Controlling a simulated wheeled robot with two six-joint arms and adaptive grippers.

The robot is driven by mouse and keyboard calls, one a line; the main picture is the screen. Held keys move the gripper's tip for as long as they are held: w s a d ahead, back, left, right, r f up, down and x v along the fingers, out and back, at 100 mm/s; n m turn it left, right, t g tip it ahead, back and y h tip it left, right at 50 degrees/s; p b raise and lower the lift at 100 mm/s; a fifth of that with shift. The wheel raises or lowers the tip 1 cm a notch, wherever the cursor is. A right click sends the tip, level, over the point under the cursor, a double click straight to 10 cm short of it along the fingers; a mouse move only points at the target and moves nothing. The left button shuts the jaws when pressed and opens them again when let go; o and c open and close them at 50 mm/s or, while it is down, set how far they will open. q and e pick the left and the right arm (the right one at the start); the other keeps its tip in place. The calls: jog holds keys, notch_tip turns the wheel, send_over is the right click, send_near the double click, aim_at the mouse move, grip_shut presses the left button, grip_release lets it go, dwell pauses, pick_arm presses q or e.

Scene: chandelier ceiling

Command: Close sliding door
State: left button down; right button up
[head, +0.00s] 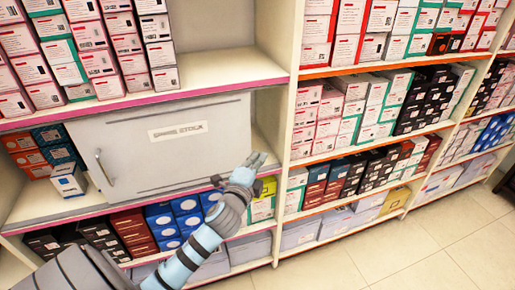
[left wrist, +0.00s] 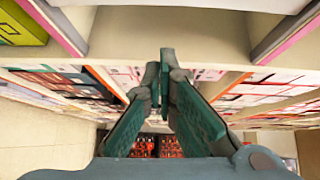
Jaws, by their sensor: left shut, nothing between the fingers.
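The sliding door (head: 165,145) is a grey panel with a "STOCK" label and a metal handle (head: 104,168) near its left edge. It stands upright in a shelf bay in the head view. Boxes show in the uncovered part left of it, and a narrow strip of bare shelf shows at its right. My left gripper (head: 258,160) is shut and empty at the door's lower right corner. Whether it touches the door cannot be told. In the left wrist view its fingers (left wrist: 164,58) meet at the tips. My right gripper is not in view.
A small white box (head: 68,180) stands on the shelf left of the handle, with orange and blue boxes behind it. Shelves above, below and to the right are packed with boxes. An upright shelf divider (head: 281,130) is just right of my gripper.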

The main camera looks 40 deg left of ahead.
pick_arm(q)
jog(key=w+a+r+b, duration=0.1)
jog(key=w+a+r, duration=0.15)
jog(key=w, duration=0.65)
jog(key=s+a, duration=0.2)
jog(key=s, duration=0.1)
jog(key=shift+a+f+t, duration=0.1)
jog(key=shift+a+t, duration=0.1)
jog(key=shift+t, duration=0.1)
jog(key=shift+w, duration=0.1)
